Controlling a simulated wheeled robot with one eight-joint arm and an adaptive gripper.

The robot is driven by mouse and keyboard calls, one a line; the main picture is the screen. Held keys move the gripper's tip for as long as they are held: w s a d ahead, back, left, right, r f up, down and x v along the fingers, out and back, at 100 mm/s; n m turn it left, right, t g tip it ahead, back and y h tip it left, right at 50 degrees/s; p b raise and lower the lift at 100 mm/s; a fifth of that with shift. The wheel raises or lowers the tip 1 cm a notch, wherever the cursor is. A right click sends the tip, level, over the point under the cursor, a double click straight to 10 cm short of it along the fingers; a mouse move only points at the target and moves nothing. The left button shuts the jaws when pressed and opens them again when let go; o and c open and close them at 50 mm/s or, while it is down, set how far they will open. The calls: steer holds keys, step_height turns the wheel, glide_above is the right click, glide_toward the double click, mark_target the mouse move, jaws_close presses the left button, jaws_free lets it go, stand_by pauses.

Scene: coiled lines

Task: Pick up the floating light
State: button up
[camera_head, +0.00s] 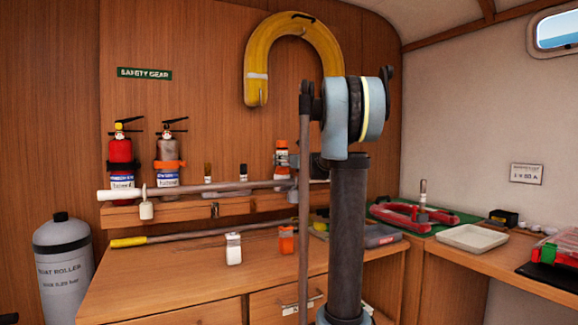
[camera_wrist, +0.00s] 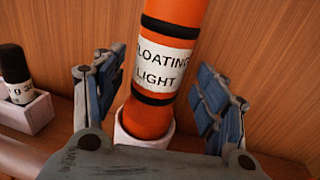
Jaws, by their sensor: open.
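The floating light (camera_wrist: 162,70) is an orange cylinder with black bands and a white label reading "FLOATING LIGHT". It stands in a pale cup-like holder (camera_wrist: 125,137) against the wood wall. In the head view the light (camera_head: 281,148) shows on the back shelf, partly behind my arm. My gripper (camera_wrist: 158,85) is open, with one blue-padded finger on each side of the light. Gaps show between the pads and the light, so it is not gripped. In the head view my gripper (camera_head: 288,161) is small and partly hidden by my arm.
A dark bottle (camera_wrist: 16,75) sits in a pale box left of the light. Fire extinguishers (camera_head: 121,160) stand farther left on the shelf (camera_head: 185,212). A long pole (camera_head: 200,236) lies along the bench's back.

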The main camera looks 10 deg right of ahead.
steer(key=x, duration=0.2)
steer(key=shift+w+a, duration=0.15)
steer(key=shift+w, duration=0.05)
jaws_close()
steer(key=shift+r, duration=0.1)
